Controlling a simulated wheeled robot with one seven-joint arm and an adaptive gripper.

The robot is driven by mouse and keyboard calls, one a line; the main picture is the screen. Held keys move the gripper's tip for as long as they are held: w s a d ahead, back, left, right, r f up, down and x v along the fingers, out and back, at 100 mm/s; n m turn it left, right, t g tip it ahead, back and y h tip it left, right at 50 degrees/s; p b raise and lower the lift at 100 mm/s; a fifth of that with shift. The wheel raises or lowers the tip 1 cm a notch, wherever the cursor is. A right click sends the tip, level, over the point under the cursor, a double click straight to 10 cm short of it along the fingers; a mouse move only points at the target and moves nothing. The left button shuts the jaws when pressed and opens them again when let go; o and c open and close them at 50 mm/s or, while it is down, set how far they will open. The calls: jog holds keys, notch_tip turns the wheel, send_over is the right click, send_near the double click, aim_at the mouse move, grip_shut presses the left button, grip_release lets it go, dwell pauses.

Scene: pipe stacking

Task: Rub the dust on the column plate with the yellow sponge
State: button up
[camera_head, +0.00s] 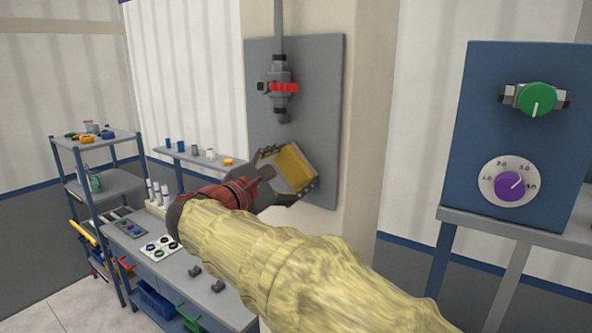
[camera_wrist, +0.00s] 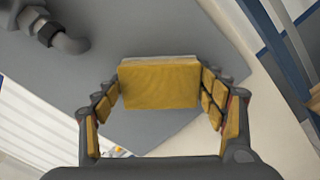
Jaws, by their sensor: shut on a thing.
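My gripper (camera_head: 287,179) is shut on the yellow sponge (camera_head: 294,168), near the lower part of the grey column plate (camera_head: 322,110). In the wrist view the sponge (camera_wrist: 160,84) sits between the fingertips of my gripper (camera_wrist: 160,92), with its pale far edge toward the grey plate (camera_wrist: 120,25). I cannot tell whether the sponge touches the plate. No dust can be made out on the visible part of the plate.
A pipe with a red-handled valve (camera_head: 282,87) is on the plate above my gripper. A small shelf (camera_head: 185,155) with parts is to the left, over a workbench (camera_head: 205,290). A blue panel (camera_head: 520,130) with green and purple knobs stands at right.

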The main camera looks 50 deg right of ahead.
jog(key=w+p, duration=0.2)
jog(key=w, duration=0.8)
jog(key=shift+w+a, duration=0.35)
jog(key=shift+a, duration=0.05)
dwell(0.5)
jog(key=shift+a, duration=0.1)
jog(key=shift+s+a, duration=0.15)
jog(key=shift+a, duration=1.25)
jog(key=shift+s+a, duration=0.1)
jog(key=shift+a, duration=1.3)
jog(key=shift+a, duration=0.1)
jog(key=a, duration=0.2)
jog(key=shift+s+a, duration=0.1)
jog(key=shift+a, duration=0.3)
jog(key=shift+f, duration=0.1)
